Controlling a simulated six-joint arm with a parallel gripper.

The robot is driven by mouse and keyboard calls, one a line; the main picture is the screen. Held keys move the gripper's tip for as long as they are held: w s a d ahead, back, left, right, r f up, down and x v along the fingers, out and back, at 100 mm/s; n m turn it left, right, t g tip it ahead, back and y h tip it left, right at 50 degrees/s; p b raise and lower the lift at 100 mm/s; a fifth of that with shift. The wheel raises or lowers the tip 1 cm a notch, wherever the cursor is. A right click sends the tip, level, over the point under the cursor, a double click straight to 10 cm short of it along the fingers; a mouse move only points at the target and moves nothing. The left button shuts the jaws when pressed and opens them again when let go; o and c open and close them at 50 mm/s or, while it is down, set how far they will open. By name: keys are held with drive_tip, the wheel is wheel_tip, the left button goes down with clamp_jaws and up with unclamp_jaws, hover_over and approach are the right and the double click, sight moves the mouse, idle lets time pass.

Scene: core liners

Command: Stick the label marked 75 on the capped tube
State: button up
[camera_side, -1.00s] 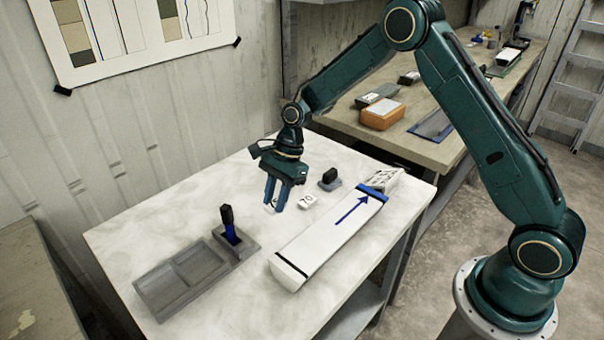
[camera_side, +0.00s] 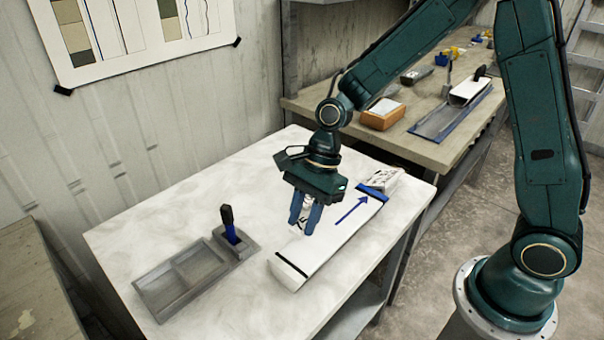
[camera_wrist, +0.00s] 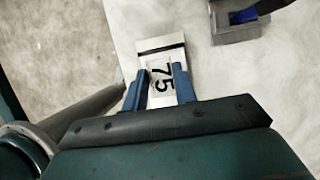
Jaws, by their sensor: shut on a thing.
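The long white tube (camera_side: 322,246) lies on the table in the side view, with a blue arrow, a blue band at its far end and a black band at its near end. My gripper (camera_side: 301,224) is over the tube's middle, fingers pointing down. In the wrist view my gripper (camera_wrist: 160,72) is shut on the label marked 75 (camera_wrist: 162,80), its number showing between the fingers. The tube's black-banded end (camera_wrist: 162,48) shows just beyond it. I cannot tell whether the label touches the tube.
A grey tray (camera_side: 178,283) and a holder with a black and blue marker (camera_side: 229,224) stand at the left. A white block with writing (camera_side: 386,180) sits by the tube's far end. The tabletop's back left is clear. A bench (camera_side: 430,118) with tools stands behind.

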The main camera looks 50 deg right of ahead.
drive_tip(key=shift+f, duration=0.15)
hover_over(299, 257)
drive_tip(key=d, duration=0.1)
drive_tip(key=shift+d+f, duration=0.2)
drive_tip(key=shift+f, duration=2.2)
drive_tip(key=shift+f, duration=1.2)
idle(0.6)
drive_tip(key=o, duration=1.4)
drive_tip(key=shift+r, duration=0.1)
drive_tip(key=shift+r, duration=3.4)
